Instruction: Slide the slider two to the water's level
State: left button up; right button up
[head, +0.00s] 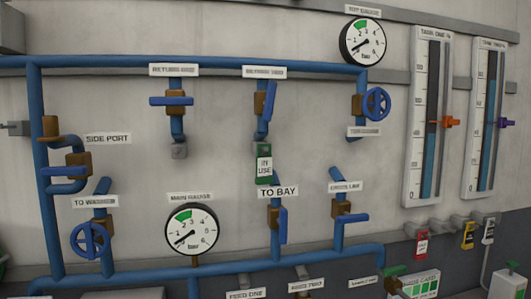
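Neither of my grippers is in view.
Blue pipes (200,63) with valves and handwheels cover the wall to the left. A round gauge (363,41) is at the upper middle. Red (422,244), yellow and white tags hang below the tank gauges.

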aim_at(502, 122)
jog(key=z, duration=1.3)
